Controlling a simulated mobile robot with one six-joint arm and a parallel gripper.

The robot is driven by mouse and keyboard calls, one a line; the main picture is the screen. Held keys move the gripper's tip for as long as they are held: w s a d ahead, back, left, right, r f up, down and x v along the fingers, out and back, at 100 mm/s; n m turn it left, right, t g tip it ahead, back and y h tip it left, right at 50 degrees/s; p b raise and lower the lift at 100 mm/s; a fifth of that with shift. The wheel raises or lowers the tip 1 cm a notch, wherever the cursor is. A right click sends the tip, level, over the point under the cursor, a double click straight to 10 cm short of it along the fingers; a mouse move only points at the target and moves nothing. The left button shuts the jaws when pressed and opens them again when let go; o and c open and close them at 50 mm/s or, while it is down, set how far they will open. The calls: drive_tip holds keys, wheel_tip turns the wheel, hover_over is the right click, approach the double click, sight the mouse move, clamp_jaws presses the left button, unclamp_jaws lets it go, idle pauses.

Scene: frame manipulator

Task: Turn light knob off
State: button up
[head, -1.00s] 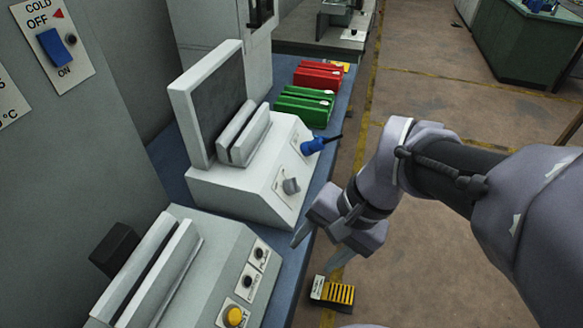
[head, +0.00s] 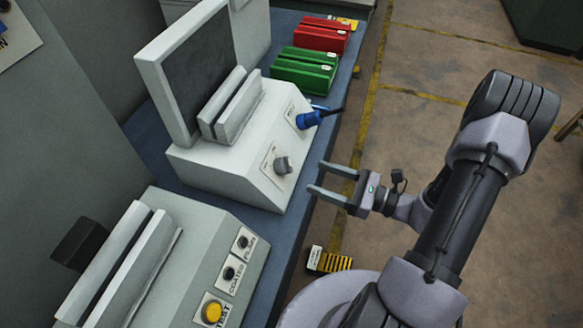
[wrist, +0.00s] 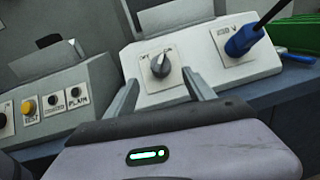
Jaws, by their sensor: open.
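The light knob (head: 282,165) is a grey rotary knob on a white plate on the sloped front of the white viewer box (head: 225,180). In the wrist view the knob (wrist: 161,66) shows between and beyond the fingertips, its pointer ridge tilted to the upper right. The plate lettering is too small to read surely. My gripper (head: 316,178) is open and empty, with its two fingers pointing left toward the knob. It is a short way from the knob and not touching it. The gripper's fingers also show in the wrist view (wrist: 160,92).
A blue plug with a black cable (head: 310,119) sits beside the knob. Green blocks (head: 304,70) and red blocks (head: 320,36) lie farther back on the blue bench. Another grey box with a yellow button (head: 212,312) stands nearer. The floor to the right is largely open.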

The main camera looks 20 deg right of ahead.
sight(291, 167)
drive_tip(key=b+x, duration=0.1)
drive_tip(key=x, duration=0.7)
drive_tip(key=shift+w+a, duration=0.25)
drive_tip(key=shift+c, duration=0.2)
clamp_jaws()
